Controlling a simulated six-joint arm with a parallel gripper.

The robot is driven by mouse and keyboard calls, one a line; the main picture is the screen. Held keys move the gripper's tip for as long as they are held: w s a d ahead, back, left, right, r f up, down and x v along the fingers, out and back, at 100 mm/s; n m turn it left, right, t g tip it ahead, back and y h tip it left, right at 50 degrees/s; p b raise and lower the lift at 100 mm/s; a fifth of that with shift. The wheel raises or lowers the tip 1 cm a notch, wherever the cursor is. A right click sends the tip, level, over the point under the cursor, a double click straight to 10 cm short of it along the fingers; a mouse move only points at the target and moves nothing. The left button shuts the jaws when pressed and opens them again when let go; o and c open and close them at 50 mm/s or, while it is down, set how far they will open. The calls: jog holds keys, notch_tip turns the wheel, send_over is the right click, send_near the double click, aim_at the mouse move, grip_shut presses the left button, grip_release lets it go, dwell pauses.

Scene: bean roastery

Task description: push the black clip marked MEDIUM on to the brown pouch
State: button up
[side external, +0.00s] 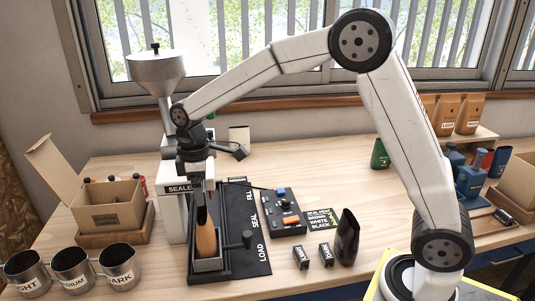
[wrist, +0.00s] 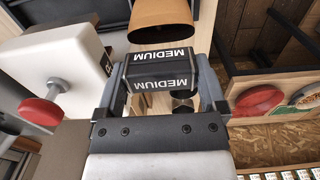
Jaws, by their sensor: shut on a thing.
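My gripper (wrist: 160,85) is shut on the black clip marked MEDIUM (wrist: 160,72), with its white lettering facing the wrist camera. In the side view my gripper (side external: 203,190) is right above the pouch, and the clip is hard to make out between the fingers. In the wrist view the pouch (wrist: 165,18) shows its open dark mouth just beyond the clip. I cannot tell whether clip and pouch touch.
Two more black clips (side external: 301,257) (side external: 326,254) and a black pouch (side external: 347,238) stand to the right. A control box (side external: 280,212) sits behind them. Metal cups (side external: 73,270) and a cardboard box (side external: 105,207) are at left.

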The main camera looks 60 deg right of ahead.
aim_at(203, 214)
jog(key=shift+w+a+r, duration=0.1)
jog(key=shift+w+a, duration=0.05)
jog(key=shift+f, duration=0.2)
jog(key=shift+f, duration=2.1)
jog(key=shift+f, duration=0.55)
dwell(1.0)
jog(key=shift+s+f, duration=0.2)
jog(key=shift+f, duration=0.5)
dwell(0.8)
jog(key=o, duration=1)
jog(key=shift+r, duration=0.1)
jog(key=shift+w+r, duration=0.15)
jog(key=shift+r, duration=3.45)
